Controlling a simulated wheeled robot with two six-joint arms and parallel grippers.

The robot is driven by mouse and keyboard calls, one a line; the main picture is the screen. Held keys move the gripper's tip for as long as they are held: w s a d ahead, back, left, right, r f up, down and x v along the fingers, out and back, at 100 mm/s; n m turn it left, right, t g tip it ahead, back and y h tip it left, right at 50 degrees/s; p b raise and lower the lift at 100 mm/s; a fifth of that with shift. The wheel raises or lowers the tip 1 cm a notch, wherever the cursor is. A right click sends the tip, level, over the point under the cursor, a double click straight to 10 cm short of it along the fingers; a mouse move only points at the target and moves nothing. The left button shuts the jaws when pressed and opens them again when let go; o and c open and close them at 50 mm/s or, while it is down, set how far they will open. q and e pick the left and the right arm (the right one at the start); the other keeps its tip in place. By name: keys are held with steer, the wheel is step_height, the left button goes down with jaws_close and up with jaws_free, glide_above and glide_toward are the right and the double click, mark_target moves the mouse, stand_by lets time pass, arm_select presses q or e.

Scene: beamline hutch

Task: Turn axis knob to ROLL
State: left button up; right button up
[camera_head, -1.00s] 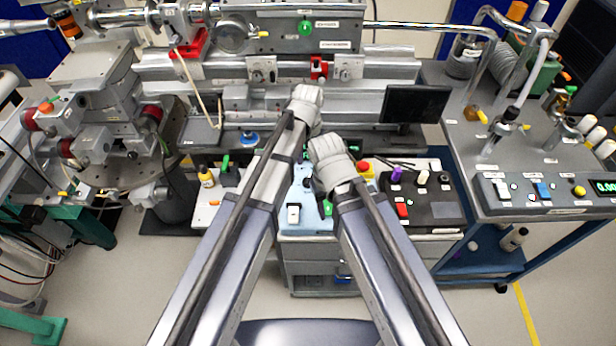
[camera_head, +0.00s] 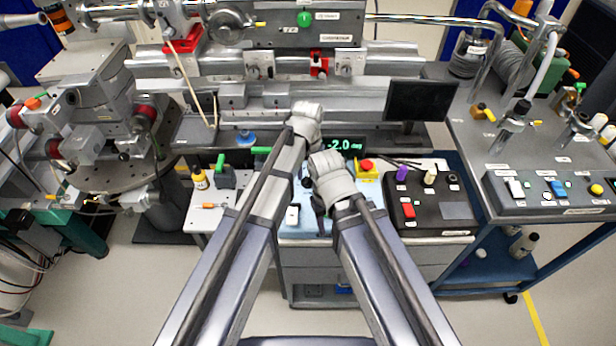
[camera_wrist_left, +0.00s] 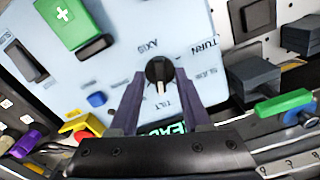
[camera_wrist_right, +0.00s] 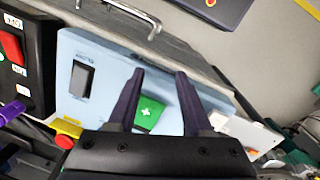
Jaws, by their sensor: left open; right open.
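The axis knob (camera_wrist_left: 158,70) is black with a white pointer on a light blue panel (camera_wrist_left: 120,55) in the left wrist view. Its pointer aims at the TILT label. SLIDE, TURN and AXIS labels also show around it; I cannot make out a ROLL label. My left gripper (camera_wrist_left: 160,74) is open, its fingertips on either side of the knob; I cannot tell if they touch it. My right gripper (camera_wrist_right: 158,74) is open and empty, above the same panel near a green piece with a white cross (camera_wrist_right: 149,113). In the head view my arms hide the knob.
A green display (camera_head: 345,144) reading -2.0 stands behind the panel. A yellow-based red button (camera_head: 366,167) and a black control box (camera_head: 440,205) are to the right. A green-handled part (camera_wrist_left: 284,105) lies near my left gripper. My forearms are close together.

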arm_select(q)
steer(key=shift+c, duration=0.2)
jaws_close()
stand_by(0.5)
steer(key=m, duration=0.3)
steer(key=shift+m, duration=2.4)
